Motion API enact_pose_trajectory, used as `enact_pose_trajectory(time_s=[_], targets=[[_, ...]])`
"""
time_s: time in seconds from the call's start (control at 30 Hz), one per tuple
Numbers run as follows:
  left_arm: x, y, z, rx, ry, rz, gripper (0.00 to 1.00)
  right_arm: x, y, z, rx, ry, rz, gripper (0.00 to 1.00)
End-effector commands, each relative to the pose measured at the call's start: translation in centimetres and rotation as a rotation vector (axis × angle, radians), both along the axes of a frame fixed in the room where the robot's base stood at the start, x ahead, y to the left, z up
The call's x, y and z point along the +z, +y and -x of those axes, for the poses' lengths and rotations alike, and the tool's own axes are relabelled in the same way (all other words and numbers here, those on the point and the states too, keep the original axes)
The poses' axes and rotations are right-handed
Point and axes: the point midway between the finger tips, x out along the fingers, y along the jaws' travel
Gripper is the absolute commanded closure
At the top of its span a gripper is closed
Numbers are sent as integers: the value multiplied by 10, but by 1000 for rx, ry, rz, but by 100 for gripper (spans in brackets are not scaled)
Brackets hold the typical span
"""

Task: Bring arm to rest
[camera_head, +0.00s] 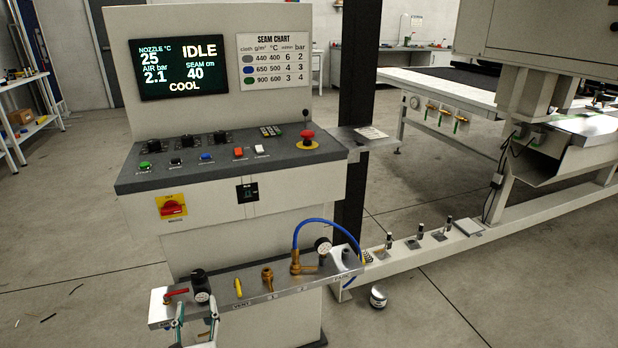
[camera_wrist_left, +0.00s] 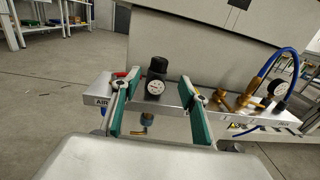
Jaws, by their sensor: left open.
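My left gripper (camera_head: 196,322) shows at the bottom of the head view, in front of the left end of the console's metal shelf. In the left wrist view its two green-padded fingers (camera_wrist_left: 160,108) stand wide apart with nothing held between them. Beyond the fingertips is a black regulator with a round gauge (camera_wrist_left: 155,84); it also shows in the head view (camera_head: 201,287). A red-handled valve (camera_head: 176,292) is just left of it. I cannot tell whether the fingers touch the shelf. My right gripper is in neither view.
The shelf (camera_head: 252,290) also carries a yellow lever (camera_head: 238,288), brass fittings (camera_head: 267,279) and a blue hose (camera_head: 314,222). The control console (camera_head: 240,205) rises behind, its screen (camera_head: 180,68) reading IDLE. A small round metal object (camera_head: 378,297) lies on the floor. Open floor (camera_head: 70,240) is at left.

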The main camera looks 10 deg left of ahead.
Motion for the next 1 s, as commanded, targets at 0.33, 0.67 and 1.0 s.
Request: enact_pose_trajectory(time_s=[0.33, 0.67, 1.0], targets=[[-71, -67, 78, 37, 64, 996, 56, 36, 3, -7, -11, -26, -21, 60], [-74, -162, 206, 504, -96, 2300, 56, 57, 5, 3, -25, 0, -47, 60], [-56, -172, 241, 748, -268, 2693, 56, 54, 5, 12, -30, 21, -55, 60]])
